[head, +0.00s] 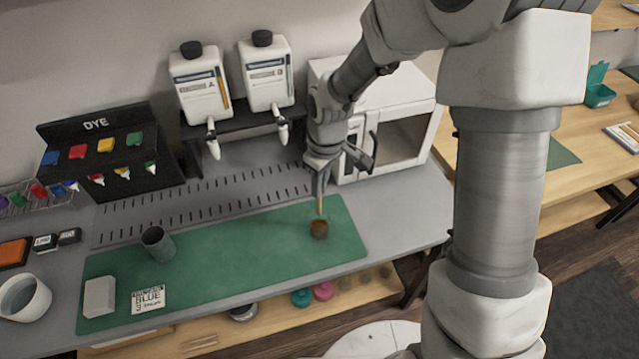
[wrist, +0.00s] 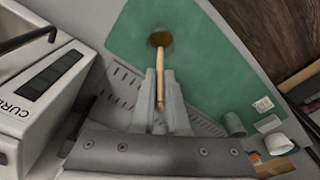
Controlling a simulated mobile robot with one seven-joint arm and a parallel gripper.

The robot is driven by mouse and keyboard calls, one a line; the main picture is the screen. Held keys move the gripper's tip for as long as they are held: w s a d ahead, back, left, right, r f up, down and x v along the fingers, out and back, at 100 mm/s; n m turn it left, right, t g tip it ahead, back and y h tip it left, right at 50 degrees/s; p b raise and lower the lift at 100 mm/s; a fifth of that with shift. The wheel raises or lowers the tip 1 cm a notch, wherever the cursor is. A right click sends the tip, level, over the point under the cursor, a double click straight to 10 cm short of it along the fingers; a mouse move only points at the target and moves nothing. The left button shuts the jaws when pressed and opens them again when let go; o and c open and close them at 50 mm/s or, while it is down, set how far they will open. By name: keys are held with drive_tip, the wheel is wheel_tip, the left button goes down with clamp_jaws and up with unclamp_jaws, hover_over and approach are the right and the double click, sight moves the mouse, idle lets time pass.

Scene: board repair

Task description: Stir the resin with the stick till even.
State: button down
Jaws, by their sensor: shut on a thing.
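My gripper (head: 321,188) is shut on a wooden stick (head: 320,206) above the right part of the green mat (head: 230,262). In the wrist view the stick (wrist: 160,62) runs out between the fingers (wrist: 161,78). Its far end reaches into a small cup of brownish resin (head: 319,229), which also shows in the wrist view (wrist: 160,39). The cup is small and partly see-through, so I cannot tell how even the colour is or how deep the tip sits.
A grey cup (head: 158,243), a white block (head: 99,297) and a card reading BLUE (head: 148,299) are on the mat's left part. Dispensers A (head: 201,88) and B (head: 267,74), a dye rack (head: 110,155) and a white oven (head: 405,135) stand behind. The mat's middle is clear.

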drive_tip(key=shift+r+p, duration=1.9)
drive_tip(key=shift+r, duration=0.65)
